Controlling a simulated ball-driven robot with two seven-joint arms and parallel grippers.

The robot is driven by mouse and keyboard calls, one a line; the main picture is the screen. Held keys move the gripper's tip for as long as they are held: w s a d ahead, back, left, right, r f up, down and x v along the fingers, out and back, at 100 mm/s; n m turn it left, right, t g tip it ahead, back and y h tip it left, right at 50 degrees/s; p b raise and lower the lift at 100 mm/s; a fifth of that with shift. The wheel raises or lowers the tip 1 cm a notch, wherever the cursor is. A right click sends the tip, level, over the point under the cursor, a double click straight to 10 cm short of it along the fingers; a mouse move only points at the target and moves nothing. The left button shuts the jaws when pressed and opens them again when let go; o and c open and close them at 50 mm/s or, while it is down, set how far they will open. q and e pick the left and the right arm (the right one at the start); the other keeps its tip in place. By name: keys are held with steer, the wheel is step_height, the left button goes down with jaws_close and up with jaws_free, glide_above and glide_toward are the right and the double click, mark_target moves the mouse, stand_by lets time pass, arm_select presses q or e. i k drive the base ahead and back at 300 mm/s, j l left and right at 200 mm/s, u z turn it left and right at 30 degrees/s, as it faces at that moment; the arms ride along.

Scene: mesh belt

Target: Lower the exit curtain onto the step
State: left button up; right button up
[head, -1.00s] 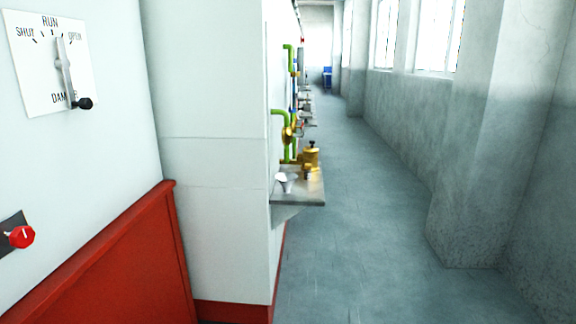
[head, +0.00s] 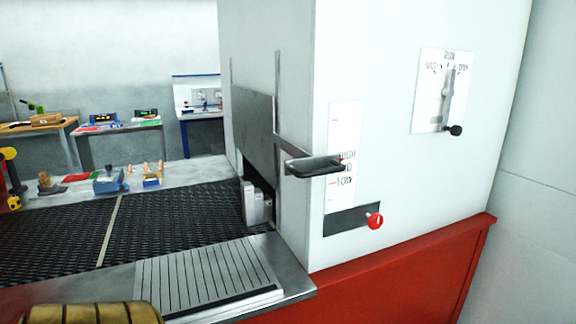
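The exit curtain (head: 254,130) looks like a flat grey metal plate, hanging upright between rails on the left face of the white housing. A bracket with a dark handle (head: 313,166) sticks out at its right, beside a scale plate (head: 343,150) lettered HIGH and LOW. The handle partly covers the lettering. A grey stepped block (head: 257,203), perhaps the step, stands on the belt's edge under the curtain. I cannot tell whether the curtain touches it. Neither of my grippers is in view.
A red knob (head: 375,221) sits in a dark slot below the scale. A dial lever (head: 449,98) is farther right. The dark mesh belt (head: 170,225) runs out left, with a ribbed plate (head: 205,276) in front. A ridged brass-coloured thing (head: 90,314) is cut off at the bottom.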

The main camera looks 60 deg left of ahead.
mark_target(254, 135)
steer(key=u, duration=1.55)
